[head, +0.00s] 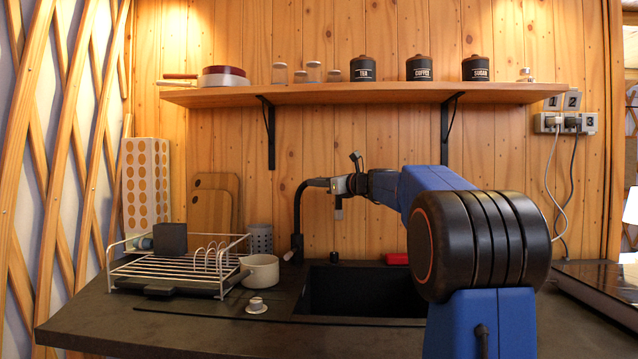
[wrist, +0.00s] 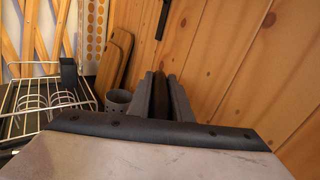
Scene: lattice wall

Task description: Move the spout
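The black tap (head: 297,215) stands upright at the back left of the sink. Its spout (head: 315,183) arches over and reaches right toward my gripper. My gripper (head: 338,185) is at the spout's far end, above the sink, and partly covers it. In the wrist view my gripper (wrist: 162,97) has its two grey fingers on either side of the dark spout (wrist: 160,95), which fills the gap between them. The fingers look closed on it. Most of the spout is hidden by the fingers and the gripper body in that view.
The sink (head: 365,292) lies below my gripper. A wire dish rack (head: 180,270), a white pot (head: 262,268) and a grey utensil cup (head: 260,238) stand left of the tap. Cutting boards (head: 210,212) lean on the wall. A shelf (head: 360,94) with canisters runs above.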

